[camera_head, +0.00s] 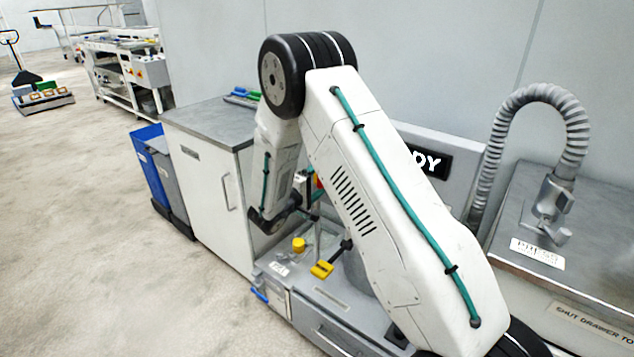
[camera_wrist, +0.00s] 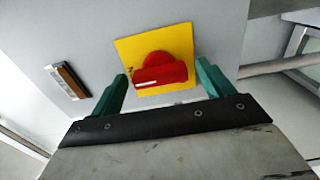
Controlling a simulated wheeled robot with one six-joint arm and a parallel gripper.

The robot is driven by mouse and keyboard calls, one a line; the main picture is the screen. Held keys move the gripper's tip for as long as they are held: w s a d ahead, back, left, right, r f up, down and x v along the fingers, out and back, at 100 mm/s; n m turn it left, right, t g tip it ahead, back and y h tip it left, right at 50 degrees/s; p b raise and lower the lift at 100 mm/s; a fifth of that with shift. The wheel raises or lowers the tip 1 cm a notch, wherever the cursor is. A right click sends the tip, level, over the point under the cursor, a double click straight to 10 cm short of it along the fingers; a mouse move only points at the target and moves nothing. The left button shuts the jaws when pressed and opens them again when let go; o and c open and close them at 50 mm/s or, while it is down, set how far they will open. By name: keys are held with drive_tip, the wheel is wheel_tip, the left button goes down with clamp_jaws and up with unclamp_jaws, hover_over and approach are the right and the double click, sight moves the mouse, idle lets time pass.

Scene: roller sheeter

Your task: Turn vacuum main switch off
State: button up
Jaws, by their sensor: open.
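The switch, a red rotary knob (camera_wrist: 160,72) on a yellow square plate (camera_wrist: 129,50), shows in the wrist view on a grey panel. The knob's handle bar lies nearly level, tilted slightly up to the right. My gripper (camera_wrist: 163,84) is open, with one green finger on each side of the knob. I cannot tell whether either finger touches it. In the head view my arm covers the switch almost wholly; a small bit of red and yellow shows beside the wrist.
A dark slotted fitting with a brown strip (camera_wrist: 68,80) sits left of the switch on the panel. In the head view, a white cabinet (camera_head: 207,188) stands left of my arm, with blue and grey bins (camera_head: 146,168) beyond. A ribbed hose (camera_head: 538,97) arches at right.

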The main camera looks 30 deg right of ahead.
drive_tip(key=c, duration=1)
drive_tip(key=shift+n, duration=0.4)
drive_tip(key=n, duration=0.3)
drive_tip(key=shift+n, duration=0.3)
drive_tip(key=n, duration=0.4)
drive_tip(key=shift+n, duration=0.3)
drive_tip(key=n, duration=0.4)
drive_tip(key=shift+n, duration=2.5)
